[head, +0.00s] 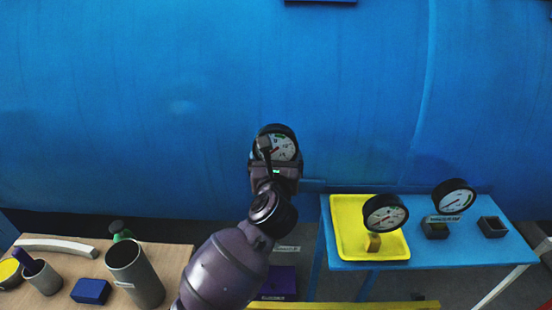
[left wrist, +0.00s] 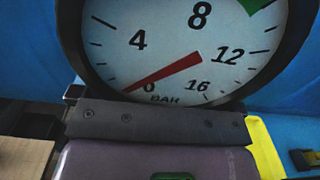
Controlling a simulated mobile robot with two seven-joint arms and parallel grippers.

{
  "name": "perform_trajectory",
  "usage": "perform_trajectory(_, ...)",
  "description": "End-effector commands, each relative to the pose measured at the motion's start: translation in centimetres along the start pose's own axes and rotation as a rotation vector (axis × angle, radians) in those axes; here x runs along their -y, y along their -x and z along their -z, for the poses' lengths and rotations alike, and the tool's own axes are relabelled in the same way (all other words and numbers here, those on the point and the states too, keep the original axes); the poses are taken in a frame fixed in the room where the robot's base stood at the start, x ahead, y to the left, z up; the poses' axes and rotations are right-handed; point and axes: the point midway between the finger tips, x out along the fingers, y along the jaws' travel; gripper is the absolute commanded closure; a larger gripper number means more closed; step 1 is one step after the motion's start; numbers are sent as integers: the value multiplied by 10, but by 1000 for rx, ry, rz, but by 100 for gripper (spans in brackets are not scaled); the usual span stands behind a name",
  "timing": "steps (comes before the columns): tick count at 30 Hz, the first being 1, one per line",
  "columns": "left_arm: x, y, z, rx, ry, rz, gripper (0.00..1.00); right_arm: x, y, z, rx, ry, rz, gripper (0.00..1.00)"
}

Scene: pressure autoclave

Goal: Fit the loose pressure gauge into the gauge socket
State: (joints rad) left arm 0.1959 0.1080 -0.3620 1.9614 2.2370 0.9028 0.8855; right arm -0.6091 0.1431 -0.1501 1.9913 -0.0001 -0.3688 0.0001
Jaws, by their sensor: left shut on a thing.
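My left gripper (head: 268,158) is shut on a round black-rimmed pressure gauge (head: 284,147) and holds it up in front of the blue wall. The gauge's white dial fills much of the left wrist view (left wrist: 190,50), with its red needle near 0. The gripper's dark jaw (left wrist: 155,122) crosses the gauge's lower edge there, and its stem is hidden. On the blue table at the right are two dark square holders. The right one (head: 492,227) looks empty; the left one (head: 435,230) has a second gauge (head: 455,197) at it. My right gripper is not in view.
A third gauge (head: 385,214) with a brass base stands in a yellow tray (head: 350,245) on the blue table (head: 460,255). A wooden table (head: 180,260) at the left carries a grey cylinder (head: 135,275), a blue block (head: 91,291) and a cup (head: 42,278).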

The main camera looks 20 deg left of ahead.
Motion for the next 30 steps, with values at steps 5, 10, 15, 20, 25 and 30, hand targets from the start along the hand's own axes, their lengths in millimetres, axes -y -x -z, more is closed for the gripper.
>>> perform_trajectory(5,0,0,-2,2,1,0,46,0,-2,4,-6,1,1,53)
perform_trajectory(10,0,0,-2,1,1,0,46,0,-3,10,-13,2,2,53)
perform_trajectory(15,0,0,-1,2,1,0,46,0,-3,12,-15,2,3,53)
perform_trajectory(20,0,0,-1,2,1,0,46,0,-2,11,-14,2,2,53)
perform_trajectory(25,0,0,0,2,1,0,46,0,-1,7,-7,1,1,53)
perform_trajectory(30,0,0,3,2,1,0,46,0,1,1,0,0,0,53)
